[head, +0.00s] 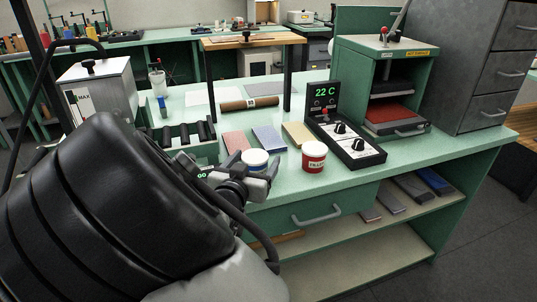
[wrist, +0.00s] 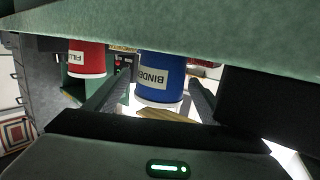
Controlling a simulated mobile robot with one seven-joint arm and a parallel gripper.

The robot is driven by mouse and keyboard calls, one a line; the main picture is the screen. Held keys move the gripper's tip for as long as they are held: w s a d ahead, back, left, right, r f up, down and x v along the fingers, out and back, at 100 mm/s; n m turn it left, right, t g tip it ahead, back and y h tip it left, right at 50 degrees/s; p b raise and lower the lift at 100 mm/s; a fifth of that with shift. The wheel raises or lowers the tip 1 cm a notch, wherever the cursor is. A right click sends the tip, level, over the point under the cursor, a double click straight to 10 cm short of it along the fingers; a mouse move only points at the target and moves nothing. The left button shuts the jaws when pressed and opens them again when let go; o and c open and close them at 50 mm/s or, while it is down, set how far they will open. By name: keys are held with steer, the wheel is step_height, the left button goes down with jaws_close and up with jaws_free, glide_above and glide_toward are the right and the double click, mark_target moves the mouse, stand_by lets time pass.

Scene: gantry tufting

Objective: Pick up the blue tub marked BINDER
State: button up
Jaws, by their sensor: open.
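The blue tub marked BINDER (wrist: 160,75) appears upside down in the wrist view, with its label facing me and its white lid at the bottom of the picture. In the head view its white lid (head: 255,157) shows near the bench's front edge, with its lower body mostly hidden behind my gripper. My gripper (head: 258,178) is open at the bench front. In the wrist view its fingers (wrist: 158,92) lie to either side of the tub, with gaps visible. I cannot tell how deep the tub sits between them.
A red tub (head: 314,156) stands to the right, in front of a black control box (head: 345,139) reading 22 C. Coloured slabs (head: 269,138) lie behind the blue tub. A dark rack (head: 187,139) is to its left. The green bench top (head: 410,150) is clear at right.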

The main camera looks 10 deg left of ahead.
steer(key=shift+r, duration=0.1)
steer(key=c, duration=1.3)
